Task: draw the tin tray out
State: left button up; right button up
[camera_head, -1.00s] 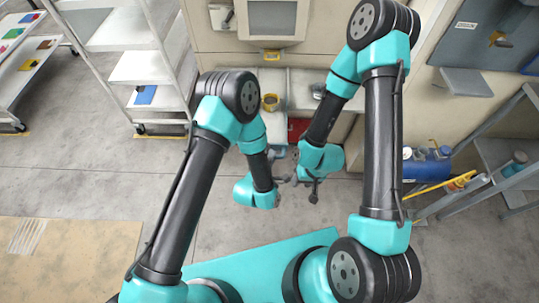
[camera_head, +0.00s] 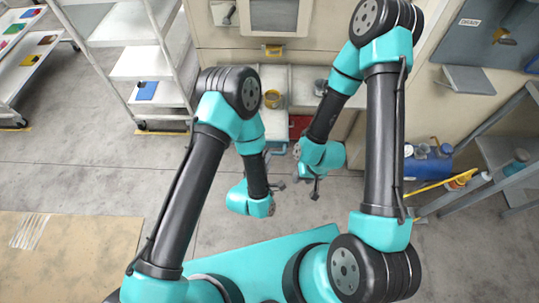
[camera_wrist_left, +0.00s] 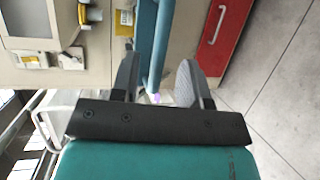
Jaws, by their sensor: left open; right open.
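A blue bar-like piece (camera_wrist_left: 155,45) shows in the left wrist view, in line with the gap between my left gripper's fingers (camera_wrist_left: 158,85). I cannot tell whether it is the tin tray's edge or a drawer front, nor whether the fingers straddle it. In the head view a pale blue-grey piece (camera_head: 277,148) shows low at the bench, beside a red front (camera_head: 300,121). My left gripper (camera_head: 277,185) is open and empty in front of the bench. My right gripper (camera_head: 316,187) is open and empty, just right of it. No tray is clearly visible; my arms hide part of the bench.
The red drawer front with a pale handle (camera_wrist_left: 214,28) shows in the left wrist view. A yellow cup (camera_head: 272,98) and a grey cup (camera_head: 320,87) stand on the bench. A white shelf cart (camera_head: 145,65) is left; a blue container (camera_head: 428,163) is right.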

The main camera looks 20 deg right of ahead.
pick_arm(q)
jog(key=v, duration=0.7)
dwell(0.3)
jog(key=w+a+f+m+g+y, duration=0.2)
jog(key=a+g+y, duration=0.1)
jog(key=a, duration=0.4)
jog(key=w+a+f+m+g+y, duration=0.2)
jog(key=a+f+m, duration=0.1)
jog(key=a, duration=0.5)
jog(key=s+a+m+g+y, duration=0.1)
jog(key=s+a+m+g, duration=0.3)
jog(key=a, duration=0.9)
jog(key=s+r+g, duration=0.1)
jog(key=s+g, duration=0.1)
jog(key=s, duration=0.1)
jog(key=shift+a, duration=0.35)
